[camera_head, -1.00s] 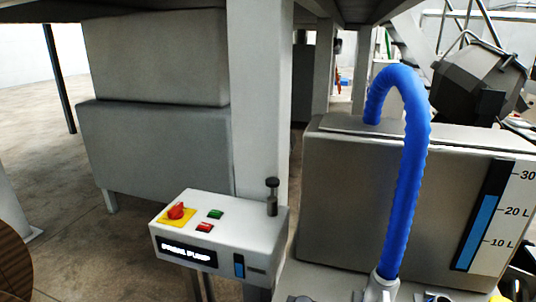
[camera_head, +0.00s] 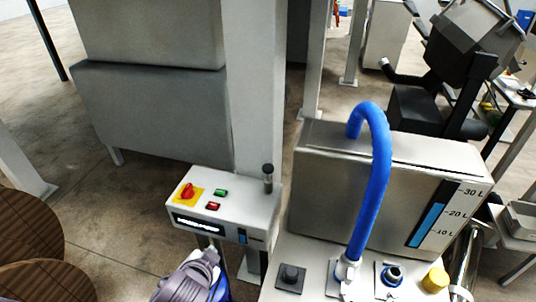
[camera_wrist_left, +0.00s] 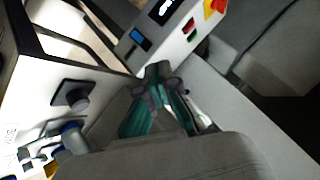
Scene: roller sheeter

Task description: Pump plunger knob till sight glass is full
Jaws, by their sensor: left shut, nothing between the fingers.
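The white prime pump box (camera_head: 225,208) stands left of centre in the head view, with an upright plunger (camera_head: 267,178) with a dark knob on its right end. A small sight glass (camera_head: 242,236) on its front looks blue; its exact level is too small to read. It also shows in the left wrist view (camera_wrist_left: 141,38). My left gripper (camera_head: 210,258) is below and in front of the box, apart from the plunger. In the wrist view its teal fingers (camera_wrist_left: 160,75) are together and empty, near the box's edge. The plunger is not discernible there. My right gripper is out of view.
To the right stand a grey tank (camera_head: 340,180) with a blue-filled litre gauge (camera_head: 428,220), a blue hose (camera_head: 374,190) and a yellow cap (camera_head: 435,279). A white post rises behind the box.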

